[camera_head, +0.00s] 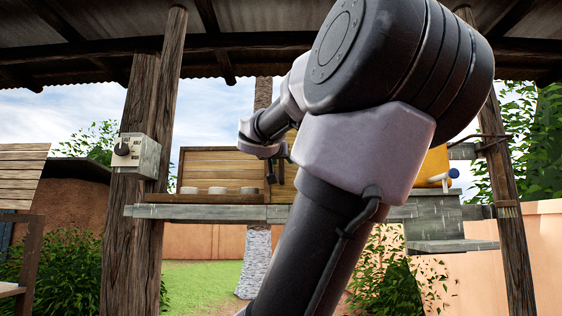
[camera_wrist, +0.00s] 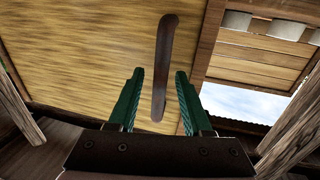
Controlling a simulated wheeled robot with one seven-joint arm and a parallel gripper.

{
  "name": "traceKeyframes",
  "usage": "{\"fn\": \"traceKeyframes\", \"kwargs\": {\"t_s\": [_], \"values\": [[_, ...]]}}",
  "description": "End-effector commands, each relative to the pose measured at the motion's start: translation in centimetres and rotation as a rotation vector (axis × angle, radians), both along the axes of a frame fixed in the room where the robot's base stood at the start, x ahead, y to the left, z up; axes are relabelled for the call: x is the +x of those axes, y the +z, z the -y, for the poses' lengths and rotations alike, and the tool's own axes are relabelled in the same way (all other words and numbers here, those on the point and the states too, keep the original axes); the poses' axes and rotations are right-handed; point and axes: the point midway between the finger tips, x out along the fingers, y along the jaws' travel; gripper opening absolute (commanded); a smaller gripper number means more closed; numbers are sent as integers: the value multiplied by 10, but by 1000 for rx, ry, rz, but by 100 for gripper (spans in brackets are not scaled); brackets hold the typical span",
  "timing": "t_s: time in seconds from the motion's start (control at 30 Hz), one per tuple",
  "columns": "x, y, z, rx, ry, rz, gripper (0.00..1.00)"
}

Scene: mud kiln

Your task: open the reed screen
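The reed screen is a straw-coloured, fine-grained panel (camera_wrist: 85,60) filling the left and middle of the wrist view. A long dark brown handle (camera_wrist: 163,65) runs up and down on it. My gripper (camera_wrist: 159,73) is open, with one green finger on each side of the handle as seen from the wrist. Gaps show between the handle and both fingers, so it is not gripped. How deep the fingers reach around it I cannot tell. In the head view, my arm hides most of the screen; only a yellowish strip (camera_head: 291,138) shows behind it.
A wooden back wall (camera_head: 222,165) and a ledge with white round pieces (camera_head: 218,190) lie left of the screen. A dial box (camera_head: 135,154) is fixed to the left post (camera_head: 145,100). A grey block (camera_head: 432,220) and the right post (camera_head: 505,180) stand at right.

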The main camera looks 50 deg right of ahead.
Motion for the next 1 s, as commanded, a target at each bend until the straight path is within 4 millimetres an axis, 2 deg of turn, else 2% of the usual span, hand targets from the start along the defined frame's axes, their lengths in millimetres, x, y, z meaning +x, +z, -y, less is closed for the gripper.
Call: {"fn": "traceKeyframes", "kwargs": {"t_s": [0.27, 0.37, 0.7, 0.83, 1.0], "values": [[-2, 0, -4, 0, 0, 1, 50], [-8, 0, -15, -1, 1, 3, 50], [-38, 0, -75, -1, 0, 3, 50], [-45, 0, -89, 0, -1, 1, 50], [-49, 0, -97, 0, 0, 0, 50]]}}
